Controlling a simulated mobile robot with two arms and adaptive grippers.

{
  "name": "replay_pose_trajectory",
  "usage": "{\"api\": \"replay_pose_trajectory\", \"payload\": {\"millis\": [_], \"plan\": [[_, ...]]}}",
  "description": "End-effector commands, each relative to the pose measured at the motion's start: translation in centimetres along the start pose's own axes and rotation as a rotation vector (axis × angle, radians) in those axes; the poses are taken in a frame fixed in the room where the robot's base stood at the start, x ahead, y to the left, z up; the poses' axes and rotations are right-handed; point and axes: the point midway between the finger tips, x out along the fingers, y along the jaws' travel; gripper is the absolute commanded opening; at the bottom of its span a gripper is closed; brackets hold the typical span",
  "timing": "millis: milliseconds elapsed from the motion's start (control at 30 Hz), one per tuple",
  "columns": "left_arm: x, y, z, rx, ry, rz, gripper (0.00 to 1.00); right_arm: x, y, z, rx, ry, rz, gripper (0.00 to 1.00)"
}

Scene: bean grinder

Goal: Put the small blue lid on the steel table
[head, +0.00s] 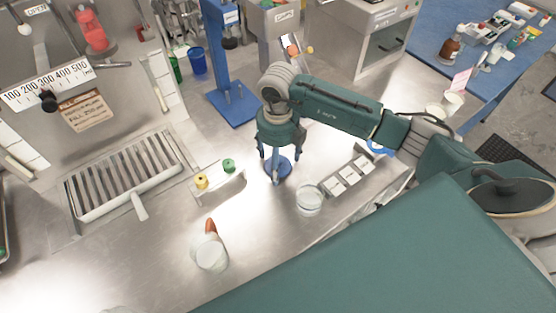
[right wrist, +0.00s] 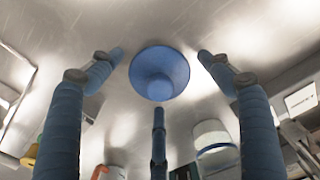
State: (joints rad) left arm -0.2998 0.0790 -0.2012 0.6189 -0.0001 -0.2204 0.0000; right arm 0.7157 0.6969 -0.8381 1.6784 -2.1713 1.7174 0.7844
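The small blue lid (head: 287,169) rests on the steel table (head: 270,215), below my right gripper in the head view. In the right wrist view the lid (right wrist: 160,72) shows as a round blue piece with a raised middle, on bare steel between the spread fingers. My right gripper (head: 275,165) points down over the lid, and its blue fingers (right wrist: 158,85) are apart with nothing between them. I cannot tell whether a fingertip touches the lid. Fingers partly hide the lid in the head view. My left gripper is not in view.
A rack with yellow and green caps (head: 218,182) stands left of the lid. A clear jar (head: 309,200) is close at its right, beside a tray of white cards (head: 350,175). A beaker (head: 211,253) stands nearer the front. A blue stand (head: 232,105) is behind.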

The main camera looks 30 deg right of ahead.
Motion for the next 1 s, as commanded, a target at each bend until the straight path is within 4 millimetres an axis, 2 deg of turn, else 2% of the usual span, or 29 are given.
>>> {"api": "replay_pose_trajectory", "payload": {"millis": [200,267,700,833,1000], "plan": [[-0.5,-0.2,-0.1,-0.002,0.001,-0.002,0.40,-0.6,0.0,0.0,0.000,-0.001,0.000,0.78],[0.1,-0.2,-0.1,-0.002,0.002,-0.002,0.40,-1.0,0.0,0.1,0.000,-0.004,0.001,0.78],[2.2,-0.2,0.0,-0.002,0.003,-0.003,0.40,-9.8,0.0,0.1,-0.001,-0.006,0.001,0.78],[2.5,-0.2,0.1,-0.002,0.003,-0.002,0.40,-11.4,0.0,0.1,0.001,-0.003,0.001,0.78],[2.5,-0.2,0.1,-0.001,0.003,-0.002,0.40,-12.3,0.0,0.0,0.000,0.000,0.001,0.78]]}}
